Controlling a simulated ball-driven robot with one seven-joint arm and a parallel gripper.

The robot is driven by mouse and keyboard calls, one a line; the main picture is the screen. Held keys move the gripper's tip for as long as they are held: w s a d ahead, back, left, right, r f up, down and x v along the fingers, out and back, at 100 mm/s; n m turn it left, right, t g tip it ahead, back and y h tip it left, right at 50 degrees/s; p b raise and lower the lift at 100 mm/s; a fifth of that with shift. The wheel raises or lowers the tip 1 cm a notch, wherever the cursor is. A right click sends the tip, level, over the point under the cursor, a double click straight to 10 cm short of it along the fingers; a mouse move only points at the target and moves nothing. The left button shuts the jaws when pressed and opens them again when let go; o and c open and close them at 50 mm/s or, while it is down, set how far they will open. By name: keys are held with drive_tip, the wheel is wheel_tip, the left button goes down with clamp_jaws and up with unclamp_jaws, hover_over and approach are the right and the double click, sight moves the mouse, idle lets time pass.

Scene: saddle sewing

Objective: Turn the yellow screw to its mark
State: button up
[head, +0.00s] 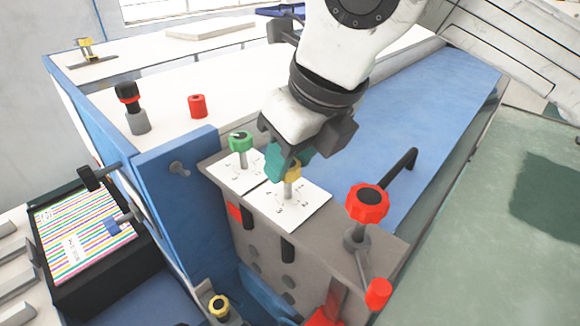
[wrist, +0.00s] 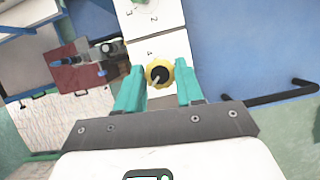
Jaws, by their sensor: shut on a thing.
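The yellow screw (head: 292,172) stands upright over a white numbered card (head: 303,211) on the grey bracket. My gripper (head: 287,162) reaches down from above, its teal fingers around the screw head and partly hiding it. In the wrist view, the yellow knob (wrist: 159,73) sits between the two fingertips (wrist: 160,69), with a pale pointer line on its top. A number 4 shows on the card (wrist: 171,45) beside it; the other marks are hidden or too small to read. My gripper is shut on the yellow screw.
A green screw (head: 241,142) on its own card stands close on the left. A large red knob (head: 367,203) and a black bent handle (head: 402,172) are on the right. A red cap (head: 197,106) and a black-topped post (head: 128,98) stand behind on the white top.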

drive_tip(key=n+g, duration=0.1)
drive_tip(key=n, duration=0.1)
drive_tip(key=n+y+b, duration=0.1)
drive_tip(key=n, duration=0.2)
drive_tip(key=shift+w+d+g, duration=0.1)
drive_tip(key=shift+w+g, duration=0.1)
drive_tip(key=shift+g, duration=0.2)
drive_tip(key=n+g, duration=0.1)
drive_tip(key=n, duration=0.2)
drive_tip(key=n+g, duration=0.1)
drive_tip(key=n, duration=0.2)
drive_tip(key=shift+w+r, duration=0.1)
drive_tip(key=shift+w, duration=0.05)
drive_tip(key=shift+n+g, duration=0.3)
drive_tip(key=shift+n, duration=0.1)
drive_tip(key=o, duration=1)
drive_tip(key=shift+o, duration=0.2)
drive_tip(key=b+v, duration=0.1)
drive_tip(key=v, duration=0.9)
drive_tip(key=shift+d+r, duration=0.2)
drive_tip(key=shift+r, duration=0.1)
